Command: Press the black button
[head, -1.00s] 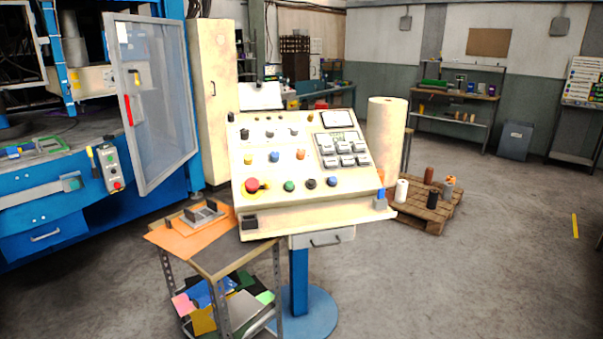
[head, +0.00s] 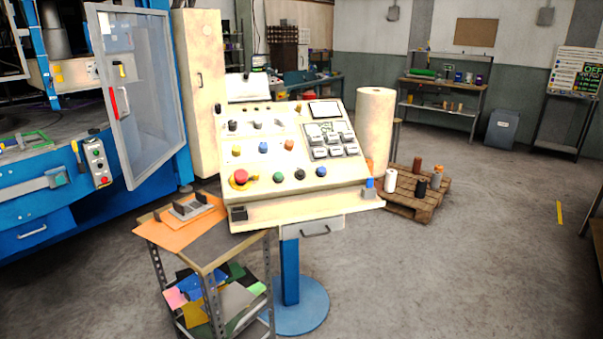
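The black button (head: 300,174) is in the bottom row of the cream control panel (head: 345,180). It sits between a green button (head: 278,177) on its left and a blue button (head: 321,171) on its right. A red mushroom button (head: 241,177) on a yellow base is at the left end of that row. Above are yellow (head: 236,151), blue (head: 263,147) and orange (head: 289,145) buttons. Small dark knobs are higher up. My gripper is not in this view.
A trolley (head: 205,250) with an orange sheet stands front left of the panel. A blue machine with an open clear door (head: 140,100) is at the left. A pallet (head: 430,195) with several spools is at the right. The floor at the right (head: 460,280) is clear.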

